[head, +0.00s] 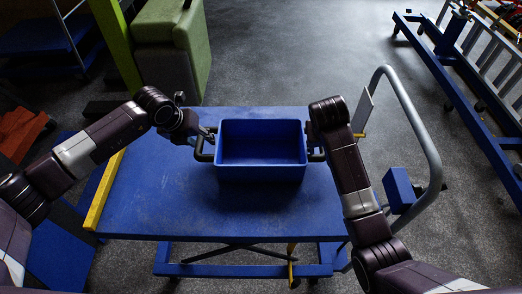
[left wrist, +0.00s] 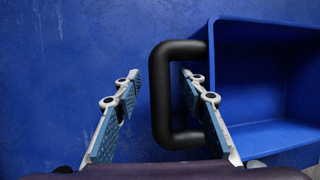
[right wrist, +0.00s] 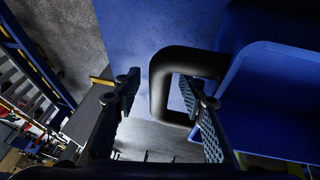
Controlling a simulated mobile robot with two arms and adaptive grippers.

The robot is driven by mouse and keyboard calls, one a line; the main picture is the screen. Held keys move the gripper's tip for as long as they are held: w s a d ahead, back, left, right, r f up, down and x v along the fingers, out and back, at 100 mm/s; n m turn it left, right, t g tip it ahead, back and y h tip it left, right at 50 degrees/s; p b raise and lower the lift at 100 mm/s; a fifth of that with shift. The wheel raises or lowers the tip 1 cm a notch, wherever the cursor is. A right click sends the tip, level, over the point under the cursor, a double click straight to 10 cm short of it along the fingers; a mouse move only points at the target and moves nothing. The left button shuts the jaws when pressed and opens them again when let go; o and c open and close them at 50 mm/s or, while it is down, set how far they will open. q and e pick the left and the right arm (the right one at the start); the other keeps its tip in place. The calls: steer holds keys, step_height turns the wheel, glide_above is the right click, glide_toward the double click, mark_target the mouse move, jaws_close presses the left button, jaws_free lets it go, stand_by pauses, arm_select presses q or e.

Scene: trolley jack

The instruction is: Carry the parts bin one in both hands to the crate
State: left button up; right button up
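The parts bin (head: 262,172) is an empty blue open box with a dark loop handle on each side. It sits upright on the blue top of a lift trolley (head: 160,215). My left gripper (head: 207,134) is at the bin's left handle. In the left wrist view, its open fingers stand either side of the handle bar (left wrist: 160,95), one inside the loop. My right gripper (head: 316,138) is at the right handle. In the right wrist view, its open fingers straddle that bar (right wrist: 160,90), also with one inside the loop. I cannot identify the crate.
A grey tubular push handle (head: 436,150) rises at the trolley's right, with a blue box (head: 398,190) beside it. A green block (head: 172,45) stands behind left. A blue frame (head: 450,75) stands at the far right. Grey floor (head: 285,60) is open behind the trolley.

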arm_select(q)
jaws_close()
arm_select(e)
jaws_close()
arm_select(q)
steer(key=shift+w, duration=0.1)
